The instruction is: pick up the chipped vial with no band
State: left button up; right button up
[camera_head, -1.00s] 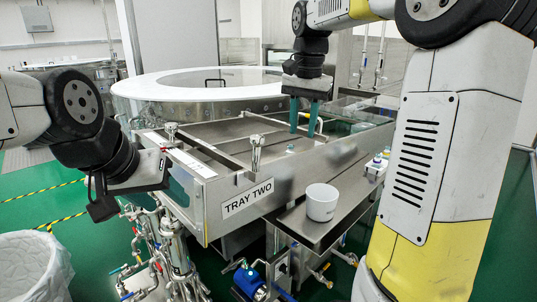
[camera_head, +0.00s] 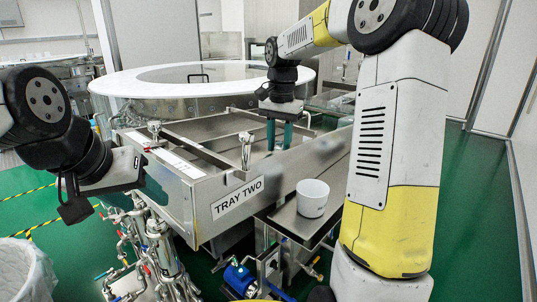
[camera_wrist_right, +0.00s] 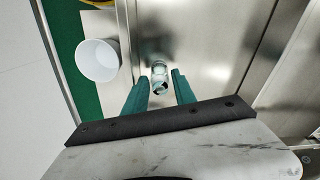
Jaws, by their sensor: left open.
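My right gripper (camera_head: 279,148) points down into the metal tray labelled TRAY TWO (camera_head: 190,200). Its teal fingers stand apart in the right wrist view (camera_wrist_right: 160,76). Small clear glassware (camera_wrist_right: 159,86) stands on the tray floor between and just beyond the fingertips; a second round glass shape (camera_wrist_right: 158,68) shows right behind it. I cannot tell whether these are one vial or two, or make out a chip or band. My left gripper (camera_head: 138,178) is open and empty beside the tray's left end, its fingers mostly hidden.
A white cup (camera_head: 312,198) stands on a metal side shelf (camera_head: 290,222) in front of the tray. Metal posts (camera_head: 246,150) rise from the tray's near rim. The round washer (camera_head: 190,85) is behind. A lined bin (camera_head: 25,270) stands at lower left.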

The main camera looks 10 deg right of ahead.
aim_at(279, 142)
grip_shut()
notch_tip(279, 142, up, 10)
dwell(0.6)
